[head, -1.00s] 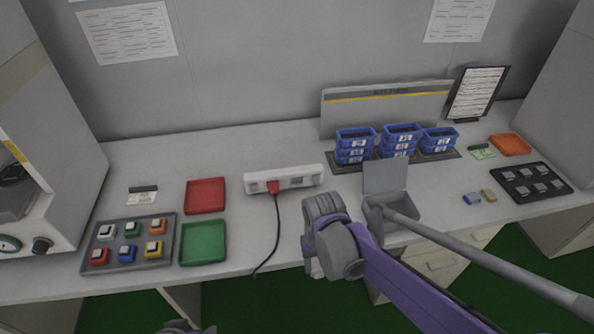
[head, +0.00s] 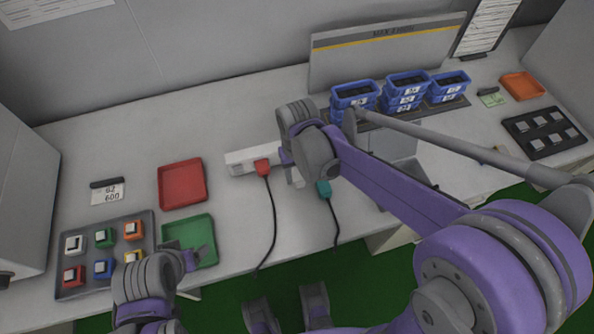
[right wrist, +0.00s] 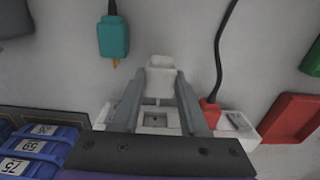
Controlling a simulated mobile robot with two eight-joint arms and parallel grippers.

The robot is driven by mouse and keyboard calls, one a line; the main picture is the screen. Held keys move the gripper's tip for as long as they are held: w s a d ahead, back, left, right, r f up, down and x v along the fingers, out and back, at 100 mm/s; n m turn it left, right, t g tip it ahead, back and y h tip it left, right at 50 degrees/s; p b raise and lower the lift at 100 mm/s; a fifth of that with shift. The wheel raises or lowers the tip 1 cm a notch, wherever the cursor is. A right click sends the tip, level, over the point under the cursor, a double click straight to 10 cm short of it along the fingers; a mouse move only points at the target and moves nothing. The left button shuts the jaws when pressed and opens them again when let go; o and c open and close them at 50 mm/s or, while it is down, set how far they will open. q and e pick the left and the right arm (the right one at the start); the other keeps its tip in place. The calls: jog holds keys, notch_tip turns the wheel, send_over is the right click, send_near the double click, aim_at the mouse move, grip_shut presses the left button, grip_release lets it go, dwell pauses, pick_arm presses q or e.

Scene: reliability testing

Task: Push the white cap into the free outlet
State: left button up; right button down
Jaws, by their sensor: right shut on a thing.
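The white cap (right wrist: 160,75) is between the fingertips of my right gripper (right wrist: 158,82) in the right wrist view. The gripper is shut on it. Behind the fingers lies the white power strip (right wrist: 240,123), with an outlet (right wrist: 155,121) showing between them. I cannot tell the height of the cap over the strip. A red plug (right wrist: 209,112) sits in the strip beside the fingers. In the head view my right gripper (head: 294,172) is at the right part of the strip (head: 239,161), mostly hiding it. My left gripper (head: 203,257) is over the green tray; its opening is unclear.
A teal plug (head: 323,188) with a cord lies right of the strip. The red tray (head: 182,184) and green tray (head: 199,229) are to the left. A switch panel (head: 146,225) is at far left. Blue bins (head: 353,95) stand behind on the right.

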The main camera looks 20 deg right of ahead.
pick_arm(q)
jog(key=shift+f+b, duration=0.35)
jog(key=shift+f, duration=0.1)
pick_arm(e)
jog(key=shift+w+f, duration=0.25)
jog(key=shift+w, duration=0.25)
jog(key=shift+w+f, duration=0.25)
jog(key=shift+w, duration=0.2)
pick_arm(q)
jog(key=shift+r, duration=0.1)
pick_arm(e)
jog(key=shift+w+r, duration=0.1)
jog(key=shift+w, duration=0.65)
jog(key=shift+w+a, duration=0.1)
jog(key=shift+w, duration=1.6)
dwell(1.5)
jog(key=shift+c, duration=1.8)
grip_release()
pick_arm(q)
jog(key=shift+w+r+p, duration=0.1)
jog(key=shift+r+p, duration=0.55)
jog(key=shift+p, duration=0.05)
pick_arm(e)
notch_tip(320, 180, up, 11)
